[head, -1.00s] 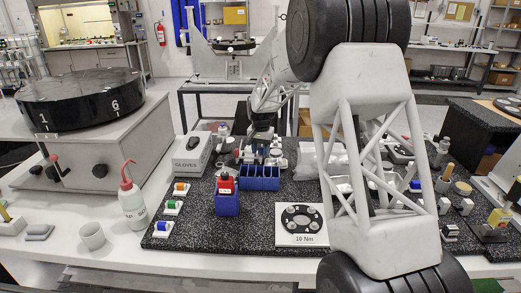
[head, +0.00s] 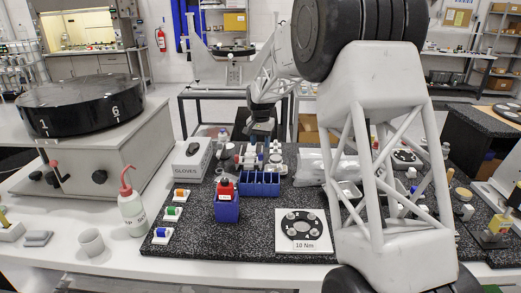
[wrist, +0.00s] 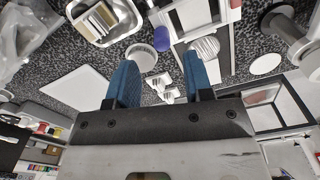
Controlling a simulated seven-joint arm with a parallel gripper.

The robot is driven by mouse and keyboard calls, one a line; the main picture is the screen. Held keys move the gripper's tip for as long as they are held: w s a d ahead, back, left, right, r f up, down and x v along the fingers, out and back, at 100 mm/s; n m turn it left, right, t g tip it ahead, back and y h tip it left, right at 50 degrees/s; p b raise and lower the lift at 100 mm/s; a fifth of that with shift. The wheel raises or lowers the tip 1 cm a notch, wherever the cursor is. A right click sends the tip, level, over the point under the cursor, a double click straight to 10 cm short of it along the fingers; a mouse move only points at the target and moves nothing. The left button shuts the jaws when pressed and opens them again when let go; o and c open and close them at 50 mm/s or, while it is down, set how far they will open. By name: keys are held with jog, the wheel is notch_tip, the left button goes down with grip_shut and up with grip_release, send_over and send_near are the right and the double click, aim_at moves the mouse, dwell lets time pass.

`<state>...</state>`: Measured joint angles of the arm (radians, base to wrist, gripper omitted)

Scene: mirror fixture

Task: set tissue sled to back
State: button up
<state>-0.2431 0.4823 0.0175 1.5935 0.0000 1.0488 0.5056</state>
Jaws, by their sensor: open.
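My gripper (head: 261,132) is over the back of the speckled mat, above a cluster of small white parts (head: 250,155). In the wrist view its two blue fingers (wrist: 159,76) are apart, with nothing held between them. A white round cap (wrist: 141,56) and a purple-blue cap (wrist: 161,39) show beyond and between the fingers. A white ribbed cylinder (wrist: 206,46) is by the tip of the right finger. A metal tray (wrist: 128,31) holding a tan striped block (wrist: 98,20) is at the upper left. I cannot tell which piece is the tissue sled.
A "10 Nm" plate (head: 318,243) lies in front. My arm hides much of the right side.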

jog(key=shift+r, duration=0.75)
jog(key=shift+s, duration=0.1)
jog(key=s+d+r, duration=0.4)
jog(key=s+d, duration=0.1)
jog(key=s, duration=0.4)
jog(key=s+d+r+n+t, duration=0.1)
jog(key=s+d+r, duration=0.4)
jog(key=s, duration=0.4)
jog(key=s+d+r, duration=0.4)
jog(key=s+d, duration=0.1)
jog(key=s, duration=0.4)
jog(key=s+d+f, duration=0.2)
jog(key=s, duration=0.9)
jog(key=s+d+f+n+t, duration=0.1)
jog(key=s+d, duration=0.2)
jog(key=s, duration=0.8)
jog(key=s+d+f, duration=0.2)
jog(key=s, duration=0.9)
jog(key=shift+s+d+f+n+t, duration=0.15)
jog(key=shift+d+f+n+t, duration=0.15)
jog(key=shift+d+n, duration=0.1)
